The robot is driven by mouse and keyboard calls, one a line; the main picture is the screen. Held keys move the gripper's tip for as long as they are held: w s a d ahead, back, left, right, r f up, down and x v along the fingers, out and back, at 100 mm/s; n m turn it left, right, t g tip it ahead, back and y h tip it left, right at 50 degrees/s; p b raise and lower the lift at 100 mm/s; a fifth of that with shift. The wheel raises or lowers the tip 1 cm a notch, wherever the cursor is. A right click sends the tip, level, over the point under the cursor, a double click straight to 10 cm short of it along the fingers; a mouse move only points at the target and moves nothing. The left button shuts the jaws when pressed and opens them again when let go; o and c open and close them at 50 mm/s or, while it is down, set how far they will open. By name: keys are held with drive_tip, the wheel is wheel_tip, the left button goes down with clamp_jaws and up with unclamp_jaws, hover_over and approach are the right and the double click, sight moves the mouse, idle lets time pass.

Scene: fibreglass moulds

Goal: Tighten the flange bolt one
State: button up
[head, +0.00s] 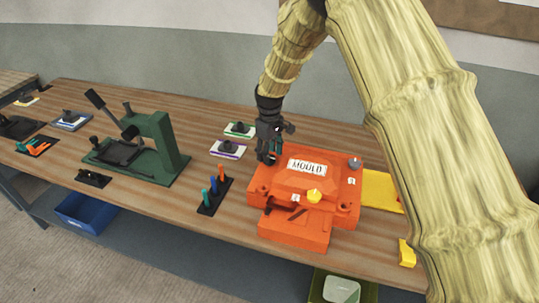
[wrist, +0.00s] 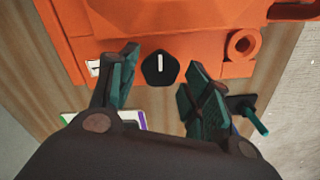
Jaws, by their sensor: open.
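The orange mould (head: 262,183) marked "MOULD" sits on the wooden bench and fills the top of the wrist view (wrist: 200,30). A black five-sided knob (wrist: 160,68) with a white line sits at the mould's edge. It looks like the flange bolt at this corner; a white label beside it is partly hidden by a finger and unreadable. My gripper (head: 268,155) is over the mould's back left corner, open. In the wrist view its two green fingers (wrist: 159,76) stand either side of the knob, with gaps showing. Whether the tips are at the knob's height is unclear.
A rack of coloured-handled tools (head: 213,195) and a green press (head: 165,150) stand to the left. A yellow plate (head: 381,188) lies right of the mould.

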wheel_tip(320, 180, up, 11)
idle(0.4)
drive_tip(key=shift+f, duration=0.2)
